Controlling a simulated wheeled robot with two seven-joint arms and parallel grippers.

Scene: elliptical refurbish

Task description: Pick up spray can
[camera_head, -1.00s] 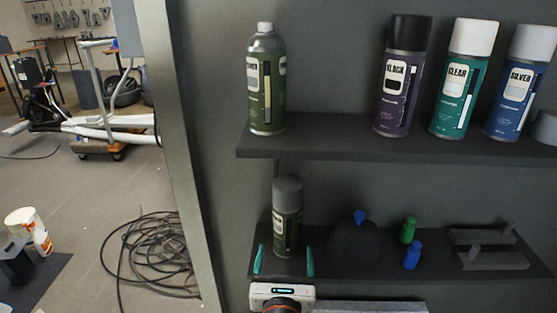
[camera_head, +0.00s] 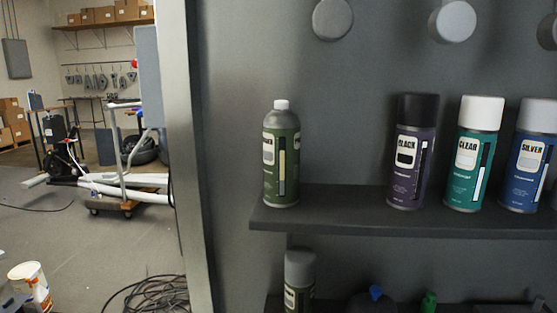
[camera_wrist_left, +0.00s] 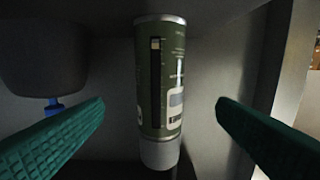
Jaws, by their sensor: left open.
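A dark green spray can with a grey cap (camera_head: 299,282) stands on the lower shelf, its bottom cut off by the frame edge. In the left wrist view, what looks like this can (camera_wrist_left: 160,85) appears cap-down, its cap near the bottom of the picture. My left gripper (camera_wrist_left: 160,106) is open, with one teal finger on each side of the can and visible gaps to both. I cannot tell how deep the can sits between the fingers. My right gripper is not in view.
The upper shelf (camera_head: 340,205) juts out above the can. Blue (camera_head: 376,292) and green (camera_head: 429,300) caps show to its right on the lower level. A dark rounded object (camera_wrist_left: 42,65) is left of the can in the wrist view. Cables (camera_head: 150,295) lie on the floor.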

